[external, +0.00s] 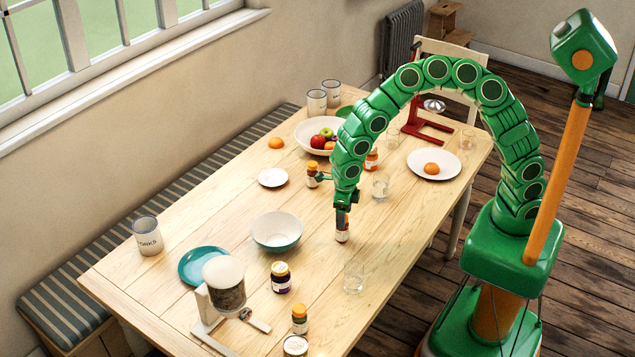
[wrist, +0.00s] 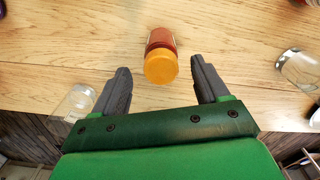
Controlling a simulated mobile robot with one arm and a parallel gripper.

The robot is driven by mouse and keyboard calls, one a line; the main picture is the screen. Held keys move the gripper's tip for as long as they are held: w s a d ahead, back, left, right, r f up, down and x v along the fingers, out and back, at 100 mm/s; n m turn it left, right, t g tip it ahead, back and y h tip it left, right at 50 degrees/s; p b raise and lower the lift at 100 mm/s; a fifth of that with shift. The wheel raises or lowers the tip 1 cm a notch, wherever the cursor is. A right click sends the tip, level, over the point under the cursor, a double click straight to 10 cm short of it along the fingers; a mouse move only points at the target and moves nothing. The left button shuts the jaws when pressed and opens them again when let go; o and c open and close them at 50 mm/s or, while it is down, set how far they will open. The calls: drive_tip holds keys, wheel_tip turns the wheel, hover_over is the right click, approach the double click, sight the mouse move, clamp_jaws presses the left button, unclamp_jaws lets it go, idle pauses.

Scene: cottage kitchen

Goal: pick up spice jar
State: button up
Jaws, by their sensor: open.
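A spice jar (external: 342,233) with a reddish body stands on the wooden table under the end of my arm. In the wrist view the spice jar (wrist: 161,50) shows its orange-yellow lid and red-brown contents, just beyond and between the fingertips. My gripper (external: 342,213) points down at it in the external view and hides its top. In the wrist view my gripper (wrist: 160,72) is open, with a dark finger to each side and nothing held. Similar orange-lidded jars stand at the table's front (external: 300,320), behind my arm (external: 312,175) and farther right (external: 371,160).
A clear glass (external: 354,277) stands in front of the jar and another glass (external: 380,187) behind it. A white-and-teal bowl (external: 277,231) and a dark jar (external: 281,278) are to the left. A fruit bowl (external: 310,132) is farther back. Bare wood surrounds the jar.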

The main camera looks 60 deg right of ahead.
drive_tip(key=shift+w+d+f, duration=0.1)
drive_tip(key=shift+f, duration=2.2)
drive_tip(key=shift+c, duration=0.3)
drive_tip(key=c, duration=1.2)
